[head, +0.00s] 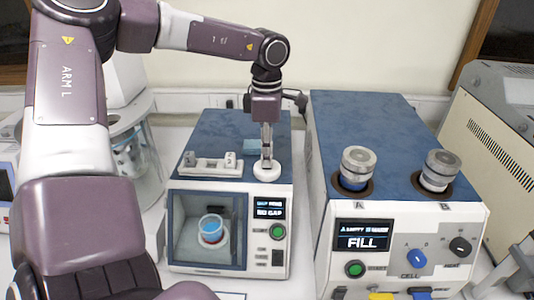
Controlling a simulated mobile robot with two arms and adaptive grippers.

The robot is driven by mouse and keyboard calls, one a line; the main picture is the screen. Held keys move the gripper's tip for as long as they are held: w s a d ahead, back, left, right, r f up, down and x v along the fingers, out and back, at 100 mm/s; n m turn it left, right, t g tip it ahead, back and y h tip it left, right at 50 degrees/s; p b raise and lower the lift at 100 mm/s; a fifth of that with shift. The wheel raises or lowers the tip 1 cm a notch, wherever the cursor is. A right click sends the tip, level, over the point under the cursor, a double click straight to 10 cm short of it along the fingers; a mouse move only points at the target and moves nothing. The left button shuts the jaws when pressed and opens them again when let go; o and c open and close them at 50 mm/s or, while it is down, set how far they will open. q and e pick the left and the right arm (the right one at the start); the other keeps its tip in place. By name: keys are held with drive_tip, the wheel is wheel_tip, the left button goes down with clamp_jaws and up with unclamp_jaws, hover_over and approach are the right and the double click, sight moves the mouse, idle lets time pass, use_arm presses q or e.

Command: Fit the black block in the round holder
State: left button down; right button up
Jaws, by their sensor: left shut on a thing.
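My left gripper (267,152) points straight down over the top of the smaller blue and white machine, near its right front corner. It is shut, with its fingertips just above or inside the white round holder (267,173). The black block cannot be made out clearly; what the fingers hold is mostly hidden between them, apparently the block. I cannot tell whether it touches the holder. My right gripper is not in view.
A white tray (196,170) with small parts lies left of the holder on the smaller machine (215,127), beside a light blue piece (251,146). A cup (210,228) stands behind the machine's window. A larger machine (365,120) with two metal-capped cells stands close on the right.

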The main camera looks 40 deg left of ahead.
use_arm(q)
drive_tip(key=shift+f, duration=0.35)
drive_tip(key=c, duration=1.7)
unclamp_jaws()
drive_tip(key=shift+r, duration=0.1)
drive_tip(key=shift+c, duration=0.2)
wheel_tip(320, 180, up, 12)
